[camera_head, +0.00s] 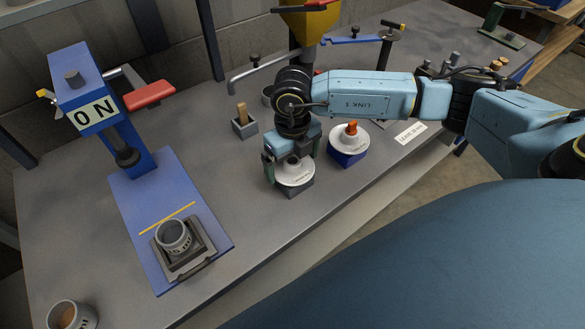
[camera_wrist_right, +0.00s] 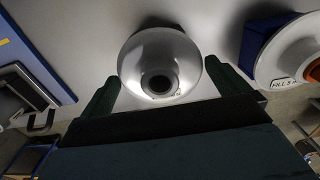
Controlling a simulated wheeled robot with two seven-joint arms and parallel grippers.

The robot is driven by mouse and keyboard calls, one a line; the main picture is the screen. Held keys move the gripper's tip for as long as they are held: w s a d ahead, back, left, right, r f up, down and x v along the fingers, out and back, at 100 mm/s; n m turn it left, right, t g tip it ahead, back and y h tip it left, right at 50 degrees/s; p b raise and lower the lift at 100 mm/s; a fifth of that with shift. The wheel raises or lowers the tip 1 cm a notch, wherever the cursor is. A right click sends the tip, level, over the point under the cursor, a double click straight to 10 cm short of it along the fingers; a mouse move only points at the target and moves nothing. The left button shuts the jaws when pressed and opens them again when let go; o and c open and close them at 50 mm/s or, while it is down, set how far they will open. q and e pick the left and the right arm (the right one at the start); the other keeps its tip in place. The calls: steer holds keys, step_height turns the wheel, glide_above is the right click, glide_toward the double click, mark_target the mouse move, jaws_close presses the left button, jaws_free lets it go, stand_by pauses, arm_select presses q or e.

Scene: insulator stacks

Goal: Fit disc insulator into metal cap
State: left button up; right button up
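A white disc insulator (camera_head: 297,177) sits on a dark grey block (camera_head: 300,190) near the front of the bench. My right gripper (camera_head: 292,167) points down over it, with one finger on either side. In the right wrist view the disc (camera_wrist_right: 160,60) lies between the two spread green fingers, and I cannot tell whether they touch it. A grey metal cap (camera_head: 173,236) stands open side up in the dark holder (camera_head: 190,262) on the blue press base (camera_head: 205,213). My left gripper is not in view.
A second white disc with an orange top (camera_head: 350,137) stands on a blue block (camera_head: 347,158) to the right. The blue press (camera_head: 90,100) with a red handle (camera_head: 150,94) rises at left. Another cup (camera_head: 72,316) is at the front left corner. Bench between disc and press is clear.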

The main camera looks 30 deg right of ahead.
steer(key=c, duration=1)
steer(key=shift+r, duration=0.1)
steer(key=shift+c, duration=0.2)
